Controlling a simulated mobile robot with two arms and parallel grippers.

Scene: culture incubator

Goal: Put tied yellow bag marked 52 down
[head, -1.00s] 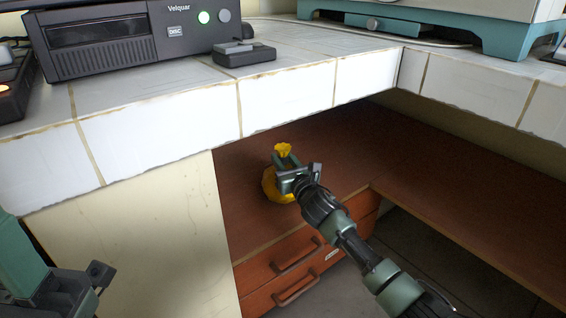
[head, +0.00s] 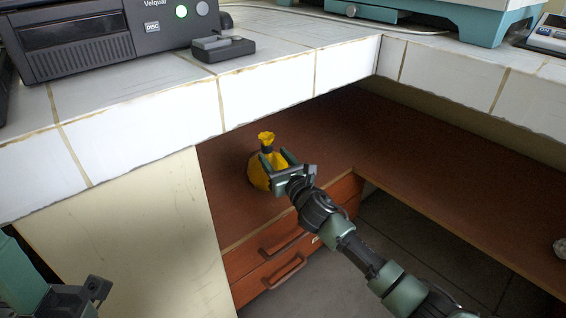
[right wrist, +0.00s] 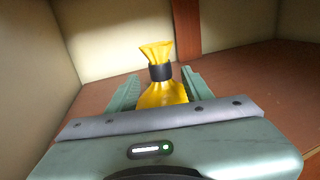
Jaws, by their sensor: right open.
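The tied yellow bag (head: 257,171) stands upright on the brown wooden shelf under the tiled bench. Its gathered neck has a dark tie. No number can be read on it. My right gripper (head: 279,158) is open at the near side of the bag. In the right wrist view the bag (right wrist: 160,92) shows between the two spread green fingers (right wrist: 158,88), with space beside its neck; its lower part is hidden by the gripper body. My left gripper (head: 93,290) is at the lower left, far from the bag, and its jaws cannot be made out.
The brown shelf (head: 310,130) is bare around the bag and runs to the right. The white tiled bench edge (head: 270,93) overhangs it. Drawers with handles (head: 285,243) are below. A pale side panel (head: 130,230) stands at left. The Velquar device (head: 90,45) sits on the bench.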

